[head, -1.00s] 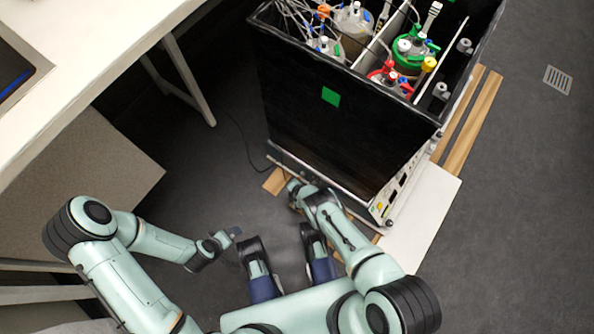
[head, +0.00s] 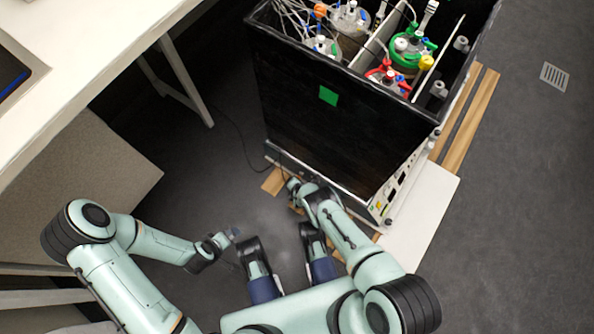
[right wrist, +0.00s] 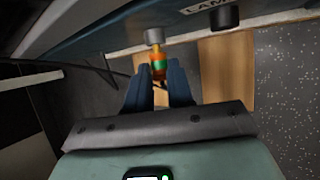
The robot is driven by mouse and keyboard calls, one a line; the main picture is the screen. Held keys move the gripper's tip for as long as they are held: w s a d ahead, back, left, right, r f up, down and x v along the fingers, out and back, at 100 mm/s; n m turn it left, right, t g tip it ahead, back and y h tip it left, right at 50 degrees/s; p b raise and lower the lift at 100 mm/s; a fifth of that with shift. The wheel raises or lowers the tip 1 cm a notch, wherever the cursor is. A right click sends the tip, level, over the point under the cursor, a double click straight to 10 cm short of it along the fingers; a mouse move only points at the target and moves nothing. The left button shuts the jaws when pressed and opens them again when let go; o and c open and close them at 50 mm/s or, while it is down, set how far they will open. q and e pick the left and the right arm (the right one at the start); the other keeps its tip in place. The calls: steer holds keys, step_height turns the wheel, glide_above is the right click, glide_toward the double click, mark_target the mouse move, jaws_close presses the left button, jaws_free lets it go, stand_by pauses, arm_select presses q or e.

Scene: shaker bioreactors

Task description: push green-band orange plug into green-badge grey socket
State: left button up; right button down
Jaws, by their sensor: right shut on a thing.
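In the right wrist view my right gripper (right wrist: 157,80) is shut on the orange plug (right wrist: 158,57), whose green band (right wrist: 159,70) shows between the fingers. The plug's front end points at a grey round socket (right wrist: 154,36) on the machine's lower face. The two line up closely; I cannot tell whether they touch. No green badge is readable beside this socket. In the head view my right gripper (head: 293,186) is low at the machine's foot, and the plug is too small to make out. My left gripper (head: 234,233) hangs apart over the floor; its finger opening is unclear.
A darker round knob or socket (right wrist: 224,17) sits to the right, near a partly visible label. The black-walled shaker box (head: 335,140) holds several bottles and has a green square (head: 328,96). Wooden boards (head: 470,120) lie under it. A white table (head: 80,60) stands left.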

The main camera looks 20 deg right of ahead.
arm_select(q)
steer(key=shift+f, duration=0.15)
arm_select(e)
steer(key=shift+w+d, duration=0.3)
steer(key=shift+d, duration=0.05)
steer(key=c, duration=0.9)
jaws_free()
arm_select(q)
steer(key=s+d+r+g+h+p, duration=0.1)
steer(key=s+d+r+g+p, duration=0.2)
steer(key=s+d+r+p, duration=0.2)
steer(key=shift+s+d+r+m+h+p, duration=0.2)
steer(key=shift+s+r+m+h+p, duration=0.2)
steer(key=shift+s+r+p, duration=1.8)
arm_select(e)
steer(key=shift+b+v, duration=0.45)
steer(key=shift+v, duration=6.3)
